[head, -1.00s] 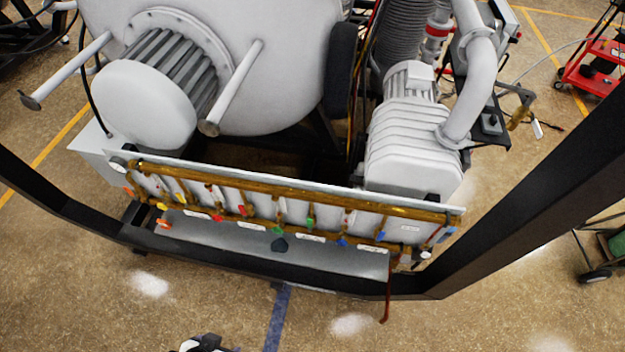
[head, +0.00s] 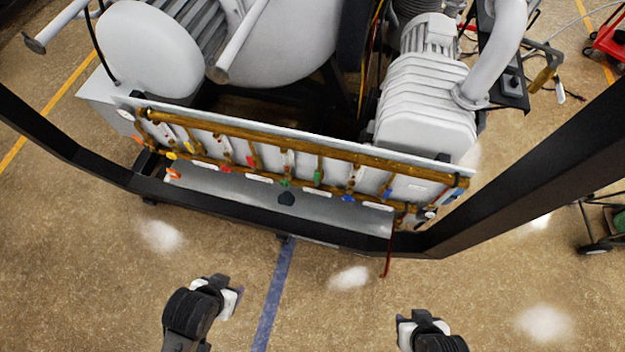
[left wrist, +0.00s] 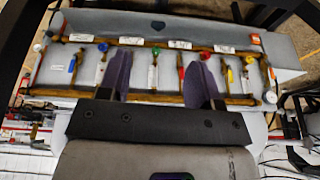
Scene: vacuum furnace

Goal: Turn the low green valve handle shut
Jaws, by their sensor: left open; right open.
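The low green valve handle (head: 285,183) is small and sits on the lower brown pipe of the valve panel, just above a dark shape on the grey plate. In the left wrist view the panel appears flipped, and a green handle (left wrist: 156,51) shows between and beyond my finger tips. My left gripper (head: 229,297) is open and empty, over the floor in front of the panel and apart from it. Its two purple-grey fingers (left wrist: 158,80) are spread in the left wrist view. My right gripper (head: 412,324) is open and empty, low in the head view, further right.
Another green handle (head: 318,176) sits higher on the panel. Red (head: 225,169), yellow (head: 171,155) and blue (head: 348,198) handles are close by along the pipes. A black frame bar (head: 210,208) runs before the panel. The floor in front is clear.

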